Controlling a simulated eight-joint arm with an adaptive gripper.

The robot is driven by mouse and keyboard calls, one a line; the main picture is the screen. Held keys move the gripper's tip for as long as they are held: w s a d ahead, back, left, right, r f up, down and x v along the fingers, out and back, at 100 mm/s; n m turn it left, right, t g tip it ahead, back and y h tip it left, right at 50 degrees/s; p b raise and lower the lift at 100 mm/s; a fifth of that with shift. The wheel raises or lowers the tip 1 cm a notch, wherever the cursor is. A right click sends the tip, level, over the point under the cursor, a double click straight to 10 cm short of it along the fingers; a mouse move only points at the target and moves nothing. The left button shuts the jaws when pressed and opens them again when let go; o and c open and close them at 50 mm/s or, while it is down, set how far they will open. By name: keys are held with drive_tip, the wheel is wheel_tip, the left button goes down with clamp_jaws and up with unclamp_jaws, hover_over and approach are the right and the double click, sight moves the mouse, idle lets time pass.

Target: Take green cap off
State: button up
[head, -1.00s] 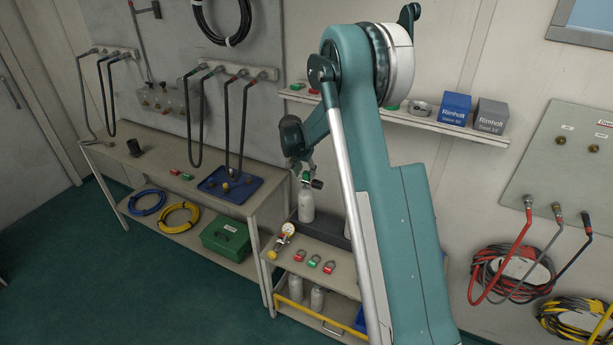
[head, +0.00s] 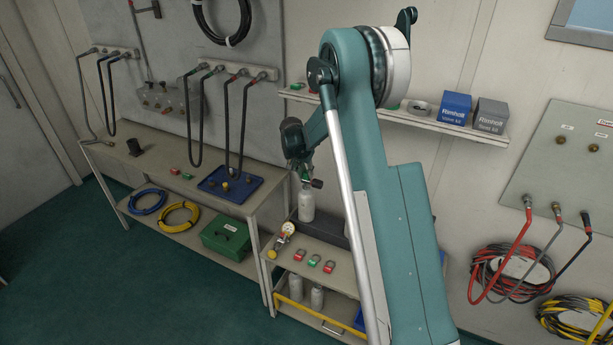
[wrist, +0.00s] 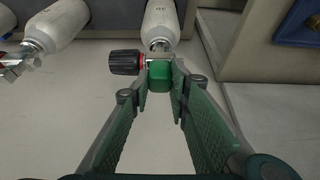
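The green cap (wrist: 160,76) sits on the valve of a pale grey cylinder (wrist: 161,22) in the wrist view, beside a black knob (wrist: 125,62) with a red ring. My gripper (wrist: 160,88) has one fingertip on each side of the cap, and both look to be against it. In the head view the cylinder (head: 306,206) stands upright on the bench, with my gripper (head: 305,172) at its top. The cap there is small and partly hidden by the fingers.
A second cylinder (wrist: 60,22) with a metal valve is at upper left in the wrist view. In the head view, a gauge (head: 288,229) and several red and green padlocks (head: 314,261) lie on the bench. A blue tray (head: 230,185) is on the table to the left.

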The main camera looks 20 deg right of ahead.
sight(305, 173)
drive_tip(key=shift+r, duration=0.1)
idle(0.3)
drive_tip(key=shift+r, duration=1.45)
drive_tip(key=shift+s+a+r, duration=0.15)
drive_tip(key=shift+a+r, duration=0.05)
drive_tip(key=shift+r, duration=0.05)
drive_tip(key=s+a+b, duration=0.2)
drive_tip(key=s+a, duration=1)
drive_tip(key=shift+s+a, duration=0.15)
drive_tip(key=shift+s, duration=0.05)
drive_tip(key=shift+f, duration=0.15)
